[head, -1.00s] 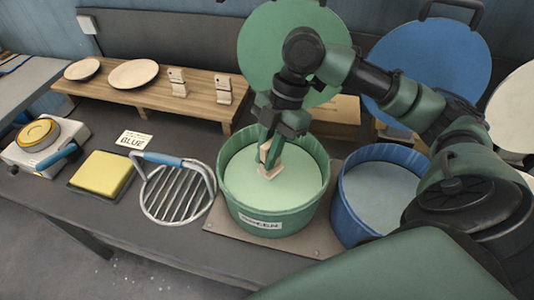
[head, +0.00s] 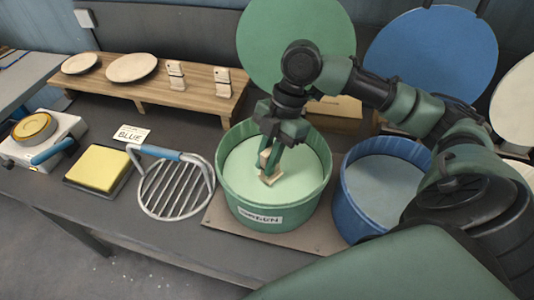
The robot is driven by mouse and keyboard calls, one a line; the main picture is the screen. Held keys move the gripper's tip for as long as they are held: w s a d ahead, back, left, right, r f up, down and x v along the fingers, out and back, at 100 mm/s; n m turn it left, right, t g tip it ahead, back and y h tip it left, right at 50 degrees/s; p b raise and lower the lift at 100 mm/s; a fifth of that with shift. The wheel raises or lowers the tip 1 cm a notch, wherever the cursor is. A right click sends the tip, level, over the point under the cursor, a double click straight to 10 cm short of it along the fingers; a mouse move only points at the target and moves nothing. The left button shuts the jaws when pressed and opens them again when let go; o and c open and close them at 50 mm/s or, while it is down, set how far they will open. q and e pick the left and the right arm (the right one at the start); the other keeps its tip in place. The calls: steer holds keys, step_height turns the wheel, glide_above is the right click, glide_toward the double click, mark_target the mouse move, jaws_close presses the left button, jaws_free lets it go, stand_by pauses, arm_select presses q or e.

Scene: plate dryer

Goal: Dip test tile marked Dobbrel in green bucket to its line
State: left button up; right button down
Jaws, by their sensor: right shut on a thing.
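The green bucket (head: 275,212) stands on a board on the bench, with a label on its front and pale green liquid (head: 240,165) inside. My right gripper (head: 271,158) reaches down into the bucket, shut on a small beige test tile (head: 268,180). The tile is over the middle of the liquid; I cannot tell whether its lower end touches the surface. Its marking and line are too small to read, and the fingers hide part of it. Two other beige tiles (head: 175,75) (head: 222,81) stand on the wooden shelf. My left gripper is not in view.
A blue bucket (head: 352,208) stands close on the right. Left of the green bucket are a wire rack with a blue handle (head: 177,190), a yellow sponge (head: 98,167) and a card reading BLUE (head: 130,134). Round green (head: 290,40) and blue (head: 430,55) lids stand behind.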

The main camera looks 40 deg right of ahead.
mark_target(267, 179)
steer(key=shift+f+b, duration=1.25)
steer(key=shift+f, duration=2)
steer(key=shift+f+p, duration=0.3)
steer(key=shift+r, duration=0.15)
step_height(267, 179, up, 14)
steer(key=p, duration=1.5)
steer(key=shift+p, duration=0.3)
stand_by(1.8)
